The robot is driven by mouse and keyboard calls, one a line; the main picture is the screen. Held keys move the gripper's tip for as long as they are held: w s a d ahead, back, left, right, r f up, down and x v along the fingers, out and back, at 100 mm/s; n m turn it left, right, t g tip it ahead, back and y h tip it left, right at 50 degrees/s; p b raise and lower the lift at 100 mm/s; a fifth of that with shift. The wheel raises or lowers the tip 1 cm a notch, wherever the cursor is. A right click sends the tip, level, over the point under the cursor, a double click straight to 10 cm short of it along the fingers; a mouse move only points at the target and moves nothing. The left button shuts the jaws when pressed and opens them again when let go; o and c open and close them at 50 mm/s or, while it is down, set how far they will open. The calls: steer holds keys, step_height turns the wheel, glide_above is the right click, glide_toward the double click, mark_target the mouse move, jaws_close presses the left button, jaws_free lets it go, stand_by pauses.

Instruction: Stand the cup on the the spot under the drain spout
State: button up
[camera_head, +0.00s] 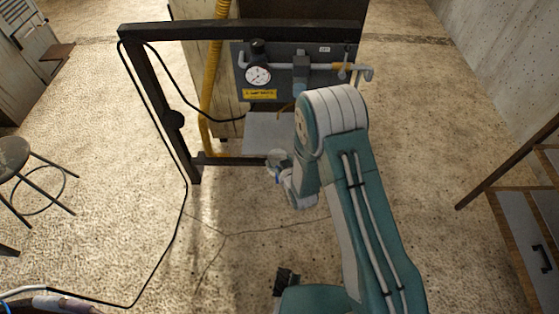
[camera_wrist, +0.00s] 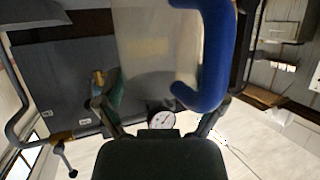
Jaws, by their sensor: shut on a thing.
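A translucent cup (camera_wrist: 155,45) with a thick blue handle (camera_wrist: 217,55) fills the upper middle of the wrist view. My gripper (camera_wrist: 155,108) is shut on it, with a finger on each side. In the head view my gripper (camera_head: 281,172) is low in front of the rack, partly hidden by my arm, and a pale part of the cup (camera_head: 276,156) shows at its tip. The drain spout (camera_head: 367,75) is the bent pipe end at the panel's right, apart from the cup. The spot under it cannot be made out behind my arm.
The dark rack frame (camera_head: 148,85) holds a grey panel with a gauge (camera_head: 257,75) and a yellow label (camera_head: 260,94). A pale grey plate (camera_head: 262,140) lies below. A yellow hose (camera_head: 212,75) runs down the left. A stool (camera_head: 15,155) stands far left; a wooden cabinet (camera_head: 525,215) stands right.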

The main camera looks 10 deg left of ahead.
mark_target(281, 152)
steer(key=shift+w+a+f, duration=0.15)
steer(key=shift+w+a, duration=0.35)
steer(key=shift+w, duration=0.3)
steer(key=shift+w+f, duration=0.2)
steer(key=shift+w, duration=1.55)
steer(key=shift+w+a+f, duration=0.1)
steer(key=shift+w+a, duration=0.15)
steer(key=shift+w, duration=0.65)
steer(key=shift+w+a+f, duration=0.1)
steer(key=shift+w+a, duration=0.15)
steer(key=shift+w, duration=0.7)
steer(key=shift+w+a+f, duration=0.1)
steer(key=shift+w+a, duration=0.15)
steer(key=shift+w, duration=0.65)
steer(key=shift+w+a+f, duration=0.1)
steer(key=shift+w+a, duration=0.1)
steer(key=shift+w, duration=0.5)
steer(key=shift+w+a+r, duration=0.1)
steer(key=shift+w+a, duration=0.05)
steer(key=shift+w, duration=0.6)
steer(key=shift+w+a+f, duration=0.1)
steer(key=shift+w+a, duration=0.1)
steer(key=shift+w, duration=0.5)
steer(key=shift+f, duration=0.5)
steer(key=o, duration=0.8)
steer(key=shift+o, duration=0.2)
